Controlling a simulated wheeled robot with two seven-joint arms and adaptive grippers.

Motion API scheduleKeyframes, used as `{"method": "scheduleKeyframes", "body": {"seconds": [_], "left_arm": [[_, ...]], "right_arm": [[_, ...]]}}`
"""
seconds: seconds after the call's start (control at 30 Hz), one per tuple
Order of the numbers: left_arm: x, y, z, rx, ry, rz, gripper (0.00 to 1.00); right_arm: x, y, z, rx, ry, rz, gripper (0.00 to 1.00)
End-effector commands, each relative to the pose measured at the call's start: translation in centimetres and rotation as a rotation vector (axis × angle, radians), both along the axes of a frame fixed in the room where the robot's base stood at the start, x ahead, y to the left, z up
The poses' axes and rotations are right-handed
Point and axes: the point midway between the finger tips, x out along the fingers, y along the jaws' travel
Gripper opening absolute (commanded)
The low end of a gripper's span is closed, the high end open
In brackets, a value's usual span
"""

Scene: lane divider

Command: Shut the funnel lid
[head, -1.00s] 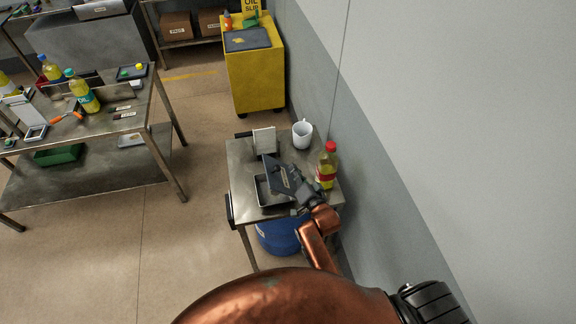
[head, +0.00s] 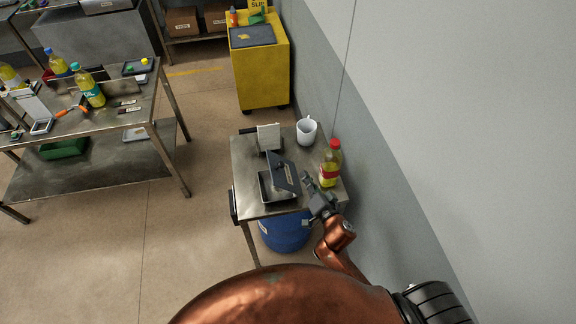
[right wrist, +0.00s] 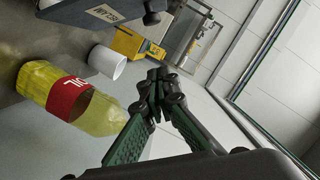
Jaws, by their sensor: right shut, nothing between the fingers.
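The funnel (head: 266,200) is a dark, shallow open tray at the front of the small metal table. Its dark lid (head: 284,174) stands tilted up over the tray's right side, so the inside shows at the left. The lid's labelled edge (right wrist: 98,12) also shows at the top of the right wrist view. My right gripper (head: 308,181) is just right of the lid, apart from it. In the right wrist view its fingertips (right wrist: 163,76) meet with nothing between them. My left gripper is not in view.
An oil bottle with a red cap (head: 330,165) stands close behind the right gripper, and also shows in the wrist view (right wrist: 70,100). A white mug (head: 306,132) and a pale upright block (head: 268,137) stand farther back. A grey wall (head: 400,160) borders the table's right.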

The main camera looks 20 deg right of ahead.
Motion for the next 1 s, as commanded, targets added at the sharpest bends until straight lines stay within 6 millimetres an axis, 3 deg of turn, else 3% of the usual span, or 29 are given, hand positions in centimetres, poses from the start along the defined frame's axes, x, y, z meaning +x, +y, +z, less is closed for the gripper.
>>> {"method": "scheduleKeyframes", "body": {"seconds": [0.17,0.63,0.8,1.0], "left_arm": [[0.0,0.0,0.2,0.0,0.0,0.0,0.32],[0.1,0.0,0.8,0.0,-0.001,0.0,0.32],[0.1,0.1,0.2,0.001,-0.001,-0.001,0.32],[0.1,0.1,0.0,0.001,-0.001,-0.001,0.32]], "right_arm": [[1.3,0.2,-0.1,0.001,-0.002,0.002,0.0],[10.3,0.7,-1.6,0.001,-0.001,0.001,0.0],[10.1,2.6,-3.7,0.005,0.001,0.0,0.0],[10.2,3.5,-4.4,0.004,-0.001,0.001,0.0]]}}
